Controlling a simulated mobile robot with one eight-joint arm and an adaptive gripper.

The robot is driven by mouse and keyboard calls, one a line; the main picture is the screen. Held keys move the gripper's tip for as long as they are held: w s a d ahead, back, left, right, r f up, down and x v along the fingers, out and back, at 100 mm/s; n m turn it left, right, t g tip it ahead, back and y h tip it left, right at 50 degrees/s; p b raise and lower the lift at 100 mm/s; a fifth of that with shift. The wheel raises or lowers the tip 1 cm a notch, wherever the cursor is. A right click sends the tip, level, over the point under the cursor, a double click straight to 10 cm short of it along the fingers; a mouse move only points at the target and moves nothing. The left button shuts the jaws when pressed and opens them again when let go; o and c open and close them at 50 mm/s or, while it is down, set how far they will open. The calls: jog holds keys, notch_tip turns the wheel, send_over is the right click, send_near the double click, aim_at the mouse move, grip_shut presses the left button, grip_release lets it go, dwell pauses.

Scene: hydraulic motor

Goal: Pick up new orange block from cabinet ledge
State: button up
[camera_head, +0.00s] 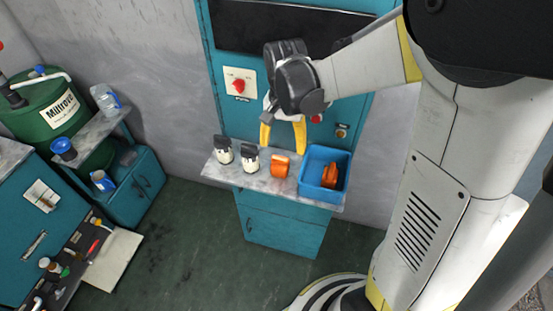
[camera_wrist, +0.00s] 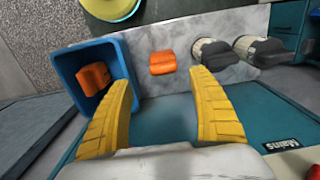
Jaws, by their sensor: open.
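An orange block (camera_head: 280,166) stands on the grey cabinet ledge (camera_head: 232,172), between a blue bin and two small white-and-black items. It also shows in the wrist view (camera_wrist: 162,62), ahead of and between the fingertips. A second orange block (camera_head: 329,177) lies inside the blue bin (camera_head: 312,190); it also shows in the wrist view (camera_wrist: 95,77). I cannot tell from looks alone which block is the new one. My gripper (camera_head: 284,134) has yellow fingers, spread apart and empty, just above and behind the ledge. In the wrist view my gripper (camera_wrist: 162,84) points toward the ledge block without touching it.
Two white-and-black items (camera_head: 223,149) (camera_head: 249,159) stand on the ledge left of the block. The teal cabinet panel with a red switch (camera_head: 239,86) rises behind. A green drum (camera_head: 50,108) and side shelf stand at left. The floor in front is clear.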

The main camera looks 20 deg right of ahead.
aim_at(280, 157)
jog(key=f, duration=0.2)
jog(key=f+b, duration=0.1)
jog(key=f, duration=0.3)
jog(key=shift+w+a+b, duration=0.15)
jog(key=shift+a+b, duration=0.15)
jog(key=shift+b, duration=0.1)
jog(key=shift+c, duration=0.3)
jog(key=c, duration=1.3)
